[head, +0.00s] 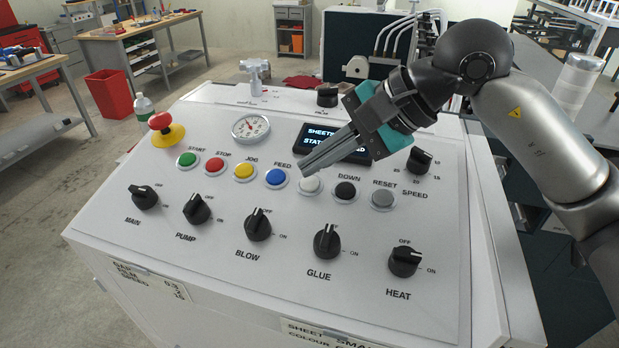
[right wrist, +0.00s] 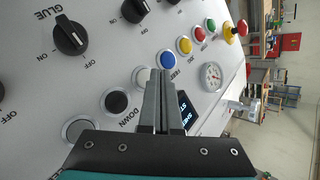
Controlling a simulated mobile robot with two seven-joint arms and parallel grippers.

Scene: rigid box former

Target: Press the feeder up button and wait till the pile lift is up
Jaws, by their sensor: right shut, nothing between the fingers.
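The white button (head: 309,184) sits in the button row between the blue FEED button (head: 276,178) and the black DOWN button (head: 345,191). Its own label is hidden behind my gripper. My right gripper (head: 305,168) is shut and empty, its fingertips just over the upper edge of the white button; I cannot tell whether they touch it. In the right wrist view the fingers partly cover the white button (right wrist: 141,77). A dark display (head: 318,136) with partly covered text stands behind the fingers. The pile lift is not recognisable in view. My left gripper is not in view.
The row also holds green (head: 187,159), red (head: 215,165), yellow (head: 244,172) and grey (head: 383,199) buttons. Black rotary knobs (head: 258,225) line the front of the panel. A red emergency stop (head: 160,121), a gauge (head: 250,127) and a speed knob (head: 419,161) also stand up from it.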

